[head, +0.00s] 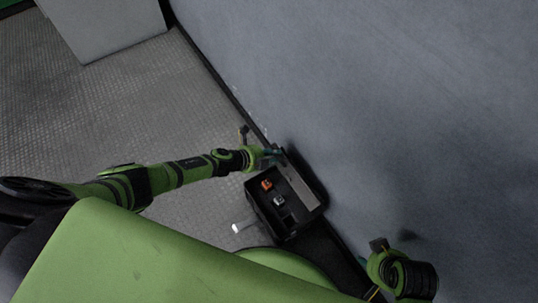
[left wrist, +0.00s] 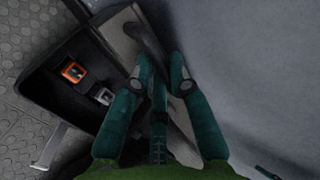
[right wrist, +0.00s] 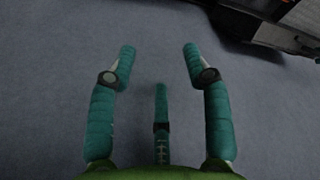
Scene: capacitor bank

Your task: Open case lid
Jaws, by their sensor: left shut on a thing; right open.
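The black case (head: 262,217) stands on the floor beside the wall, and its inside is visible from above. The case also shows in the left wrist view (left wrist: 48,93). Its dark lid (head: 311,178) is raised on the wall side. My left gripper (head: 277,154) is at the far end of the lid. In the left wrist view its fingers (left wrist: 160,62) are closed at a dark curved part of the lid; whether this is edge or handle I cannot tell. My right gripper (right wrist: 159,48) is open and empty in front of the plain wall, apart from the case.
An orange item (head: 266,185) and a grey item (head: 279,201) lie inside the case. A pale handle-like piece (head: 241,227) sticks out at its near left. The wall (head: 400,100) is close on the right. Textured floor (head: 150,110) is clear at left.

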